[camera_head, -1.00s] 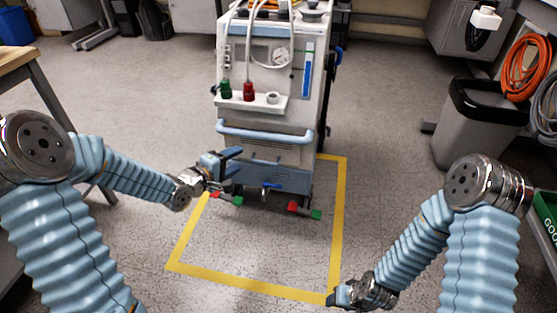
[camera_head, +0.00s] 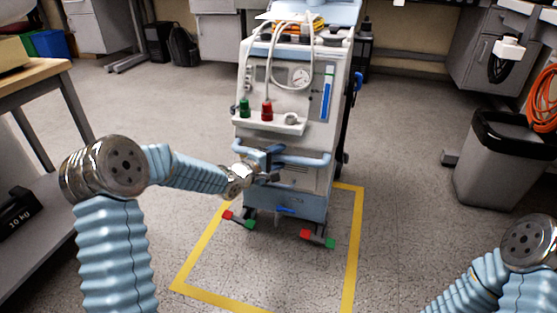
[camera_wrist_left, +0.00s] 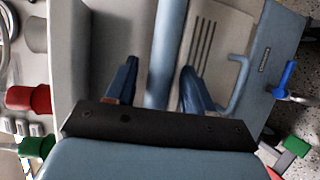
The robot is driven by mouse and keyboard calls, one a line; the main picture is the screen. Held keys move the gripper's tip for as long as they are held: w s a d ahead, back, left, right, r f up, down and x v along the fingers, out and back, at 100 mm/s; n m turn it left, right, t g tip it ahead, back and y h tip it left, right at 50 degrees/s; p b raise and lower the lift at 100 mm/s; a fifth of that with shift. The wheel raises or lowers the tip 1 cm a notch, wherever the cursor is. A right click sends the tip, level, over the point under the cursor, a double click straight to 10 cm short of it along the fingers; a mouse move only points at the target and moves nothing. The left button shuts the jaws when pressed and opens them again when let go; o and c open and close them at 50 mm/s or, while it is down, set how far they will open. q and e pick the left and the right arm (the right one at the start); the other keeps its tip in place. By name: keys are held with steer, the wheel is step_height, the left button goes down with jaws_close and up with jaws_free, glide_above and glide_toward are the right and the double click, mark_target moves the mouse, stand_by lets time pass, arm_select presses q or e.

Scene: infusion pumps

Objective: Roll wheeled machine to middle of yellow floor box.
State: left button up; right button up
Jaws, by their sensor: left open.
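The wheeled machine (camera_head: 302,144) is a tall white and blue cart with a blue front handle (camera_head: 308,160). It stands upright at the far end of the yellow floor box (camera_head: 354,250), with its red and green front feet inside the outline. Its rear is hidden. My left gripper (camera_head: 272,163) is at the left part of the handle. In the left wrist view, its open fingers (camera_wrist_left: 157,85) lie on either side of the blue handle bar (camera_wrist_left: 168,50), with gaps showing. Only part of my right arm shows at the lower right; its gripper is out of frame.
A grey bin (camera_head: 500,165) stands on the right, outside the box. A wooden-topped table (camera_head: 45,77) is on the left. Cabinets and a backpack (camera_head: 184,45) are along the back wall. The floor inside the near part of the box is clear.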

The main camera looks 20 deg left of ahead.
arm_select(q)
steer(key=shift+w+d, duration=0.15)
steer(key=shift+w, duration=0.1)
jaws_close()
steer(key=shift+f, duration=0.1)
